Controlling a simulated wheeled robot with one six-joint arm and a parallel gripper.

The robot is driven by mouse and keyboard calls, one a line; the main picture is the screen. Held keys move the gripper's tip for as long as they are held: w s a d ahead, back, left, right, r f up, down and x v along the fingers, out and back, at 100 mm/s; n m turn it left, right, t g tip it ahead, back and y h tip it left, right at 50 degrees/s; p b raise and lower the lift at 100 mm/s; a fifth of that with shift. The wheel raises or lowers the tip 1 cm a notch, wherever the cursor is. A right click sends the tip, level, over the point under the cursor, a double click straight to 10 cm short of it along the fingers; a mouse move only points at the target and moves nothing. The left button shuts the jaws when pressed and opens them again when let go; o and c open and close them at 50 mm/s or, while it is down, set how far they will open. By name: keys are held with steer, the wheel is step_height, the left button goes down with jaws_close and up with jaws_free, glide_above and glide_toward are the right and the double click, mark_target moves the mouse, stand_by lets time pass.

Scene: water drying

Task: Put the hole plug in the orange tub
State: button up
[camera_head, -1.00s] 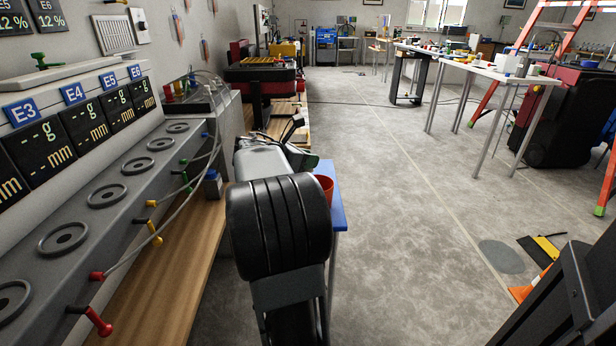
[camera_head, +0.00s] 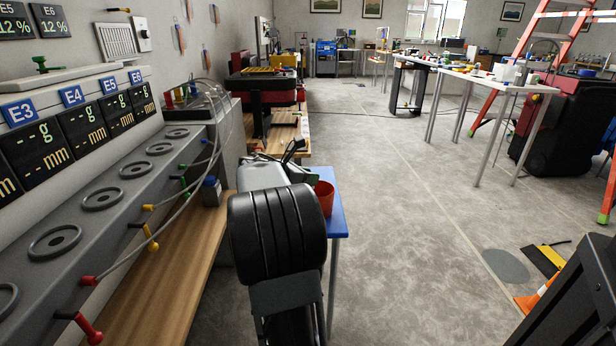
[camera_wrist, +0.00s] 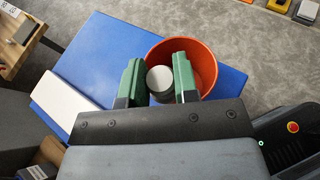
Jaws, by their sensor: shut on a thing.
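The orange tub (camera_wrist: 207,66) stands on a blue tabletop in the wrist view. Its rim and inner wall show around and behind my fingers. It also shows in the head view (camera_head: 325,198), just right of my arm. My gripper (camera_wrist: 160,82) has green fingers shut on the hole plug (camera_wrist: 160,79), a small round piece with a pale grey top and darker side. In the wrist view the plug overlaps the tub's near left part. I cannot tell its height above the tub. In the head view my arm hides the plug and most of the gripper.
The blue table (camera_wrist: 105,50) has free room left of the tub, with a white flat block (camera_wrist: 62,100) at its edge. A grey panel with round recesses and levers (camera_head: 120,200) runs along the left.

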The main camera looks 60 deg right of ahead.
steer(key=shift+f, duration=0.2)
steer(key=o, duration=0.9)
steer(key=shift+r, duration=0.1)
steer(key=shift+r, duration=0.2)
steer(key=p+v, duration=0.5)
steer(key=v, duration=0.6)
steer(key=s+a+f+m+t+y, duration=0.2)
steer(key=a+f+m+y, duration=0.1)
steer(key=a, duration=0.7)
steer(key=s+a+f+m+t+y, duration=0.2)
steer(key=a+f+m+y, duration=0.2)
steer(key=a, duration=0.7)
steer(key=s+a+f+m+t+y, duration=0.2)
steer(key=a+m, duration=0.5)
steer(key=a, duration=0.4)
steer(key=shift+s+a+f+t+y, duration=0.1)
steer(key=shift+f+t+y, duration=0.2)
steer(key=shift+f+y, duration=0.5)
steer(key=shift+s+a+f+t+y, duration=0.15)
steer(key=shift+f+t+y, duration=0.2)
steer(key=shift+y, duration=0.75)
